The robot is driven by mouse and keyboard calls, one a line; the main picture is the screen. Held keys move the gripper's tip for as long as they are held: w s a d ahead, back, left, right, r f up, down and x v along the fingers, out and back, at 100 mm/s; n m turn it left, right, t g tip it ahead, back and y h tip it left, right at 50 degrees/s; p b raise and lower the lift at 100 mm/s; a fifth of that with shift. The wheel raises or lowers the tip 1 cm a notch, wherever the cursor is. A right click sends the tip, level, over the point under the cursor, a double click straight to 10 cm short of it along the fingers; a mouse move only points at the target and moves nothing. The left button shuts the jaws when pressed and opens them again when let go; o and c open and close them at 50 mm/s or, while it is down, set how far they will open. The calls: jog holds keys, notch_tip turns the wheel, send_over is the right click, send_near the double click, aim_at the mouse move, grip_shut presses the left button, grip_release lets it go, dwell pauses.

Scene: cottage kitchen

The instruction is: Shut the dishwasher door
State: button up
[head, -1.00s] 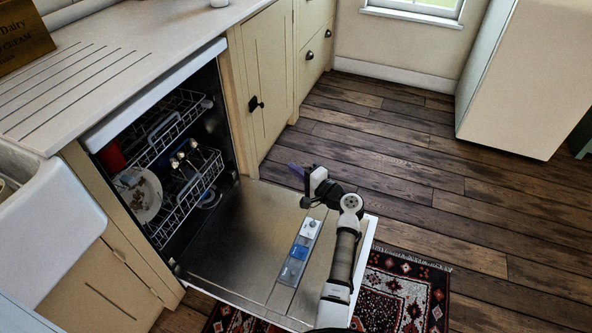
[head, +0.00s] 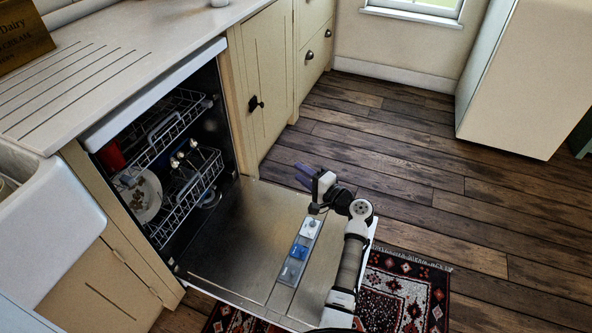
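The dishwasher door (head: 235,240) is folded down flat, with its inner steel face up and a detergent dispenser (head: 299,250) on it. The dishwasher (head: 190,150) is open, and its racks hold dishes, including a pale plate and a red item. My arm reaches in from the lower right, over the right part of the door. My gripper (head: 303,173) is near the door's far right corner, pointing away and left. Its bluish fingers are small in the picture, and I cannot tell how far apart they are. I cannot tell whether it touches the door.
A patterned rug (head: 405,290) lies under and right of the door. Cream cabinets (head: 265,80) stand beyond the dishwasher, and a white sink (head: 45,215) is at left. The wooden floor (head: 420,160) right of the door is clear up to a cream appliance (head: 530,80).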

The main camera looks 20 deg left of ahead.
jog(key=v, duration=1.1)
jog(key=shift+b, duration=0.35)
jog(key=shift+c, duration=0.2)
